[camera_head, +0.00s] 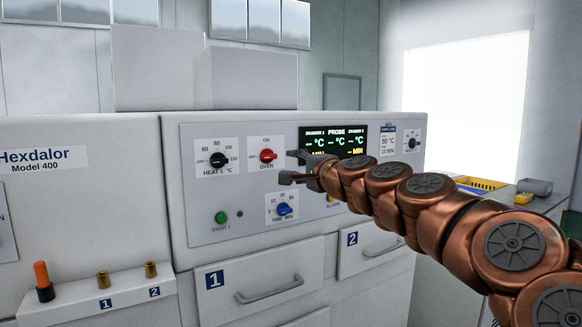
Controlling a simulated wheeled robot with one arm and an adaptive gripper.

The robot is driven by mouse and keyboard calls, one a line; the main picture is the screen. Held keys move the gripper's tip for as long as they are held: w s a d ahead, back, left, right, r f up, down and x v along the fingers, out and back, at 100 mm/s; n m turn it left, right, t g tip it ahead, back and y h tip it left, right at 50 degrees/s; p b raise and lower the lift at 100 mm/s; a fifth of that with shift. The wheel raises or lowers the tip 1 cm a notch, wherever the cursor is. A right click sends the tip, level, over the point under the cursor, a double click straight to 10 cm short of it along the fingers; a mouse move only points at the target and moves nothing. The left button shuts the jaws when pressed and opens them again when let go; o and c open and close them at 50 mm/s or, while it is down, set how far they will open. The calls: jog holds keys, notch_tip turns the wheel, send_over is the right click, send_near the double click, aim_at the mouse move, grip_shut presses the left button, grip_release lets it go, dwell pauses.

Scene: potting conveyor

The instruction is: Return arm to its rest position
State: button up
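My gripper (290,167) is at the left end of my copper-coloured arm, which reaches in from the lower right. Its two dark fingers stand apart, one above the other, with nothing seen between them. It is in front of the grey control panel (240,235), just right of the red OVEN knob (267,155) and above the blue TIME knob (284,209). I cannot tell whether the fingers touch the panel. The arm hides part of the panel's right side.
The panel also has a black HEAT knob (218,160), a green button (221,217) and a lit display (333,140). Drawers 1 (256,262) and 2 (370,252) below are shut. An orange-and-black probe (42,281) stands lower left. A yellow basket (480,184) and grey bin (535,186) are at right.

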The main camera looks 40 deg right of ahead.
jog(key=a+f+n+g+y, duration=0.25)
jog(key=a+f+n, duration=0.2)
jog(key=a, duration=0.55)
jog(key=a+f+n+g+y, duration=0.2)
jog(key=a+f+n+y, duration=0.15)
jog(key=a+f, duration=0.45)
jog(key=s+a+f+n+g, duration=0.65)
jog(key=s+a+f, duration=0.35)
jog(key=a+f, duration=0.3)
jog(key=s+d+f+n+g+h, duration=0.2)
jog(key=s+f+g, duration=0.4)
jog(key=s, duration=0.7)
jog(key=s+d+f+n+g+h, duration=0.2)
jog(key=s+f+g, duration=0.2)
jog(key=s+f, duration=0.7)
notch_tip(320, 180, up, 19)
jog(key=s+t+p, duration=0.1)
jog(key=p, duration=1.4)
jog(key=shift+s+f, duration=0.2)
jog(key=shift+s, duration=0.1)
